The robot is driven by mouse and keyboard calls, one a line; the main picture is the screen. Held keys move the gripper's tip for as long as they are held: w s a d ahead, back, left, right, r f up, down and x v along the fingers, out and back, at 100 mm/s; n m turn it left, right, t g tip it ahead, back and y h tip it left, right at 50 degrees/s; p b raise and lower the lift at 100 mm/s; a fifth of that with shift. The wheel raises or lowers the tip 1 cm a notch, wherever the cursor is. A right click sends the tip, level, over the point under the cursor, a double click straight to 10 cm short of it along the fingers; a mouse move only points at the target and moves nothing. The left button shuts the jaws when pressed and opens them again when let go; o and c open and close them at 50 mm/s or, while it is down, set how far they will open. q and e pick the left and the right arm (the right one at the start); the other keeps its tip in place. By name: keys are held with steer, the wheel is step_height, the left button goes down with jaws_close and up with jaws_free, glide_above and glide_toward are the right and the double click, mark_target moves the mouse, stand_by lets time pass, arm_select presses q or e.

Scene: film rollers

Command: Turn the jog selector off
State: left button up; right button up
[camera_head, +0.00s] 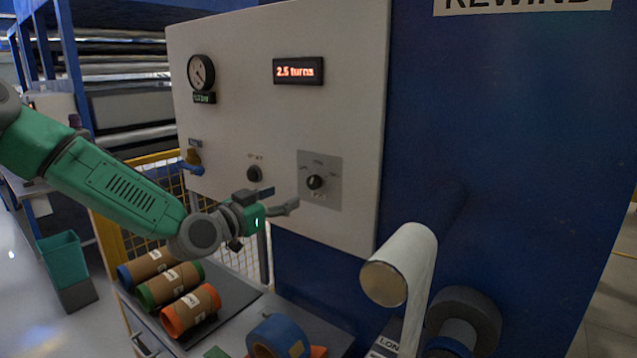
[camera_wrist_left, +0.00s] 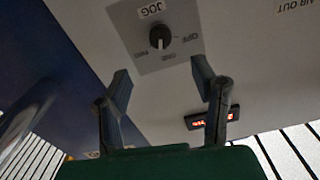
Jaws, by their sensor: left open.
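The jog selector (camera_head: 315,182) is a small black knob on a grey plate (camera_head: 333,199) on the light panel. In the left wrist view the knob (camera_wrist_left: 159,37) shows beyond the fingers, above the gap between them, with a JOG label and several position labels, one reading OFF. Its pale mark points down in that view; which label it meets is unclear. My left gripper (camera_head: 287,207) is left of and slightly below the knob in the head view, apart from it. Its fingers (camera_wrist_left: 162,84) are spread and empty in the left wrist view. My right gripper is out of view.
The light panel (camera_head: 240,110) also bears a gauge (camera_head: 201,72), a red display (camera_head: 298,71) and another black knob (camera_head: 254,174) near my left gripper. Below are several film rolls (camera_head: 191,312) on a cart. A white roller (camera_head: 400,262) juts out at lower right.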

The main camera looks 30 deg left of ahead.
mark_target(310, 183)
arm_select(q)
steer(key=w, duration=0.3)
steer(key=w+p, duration=0.1)
steer(key=w, duration=0.7)
steer(key=shift+w+d, duration=0.1)
steer(key=shift+d, duration=0.25)
steer(key=c, duration=1.1)
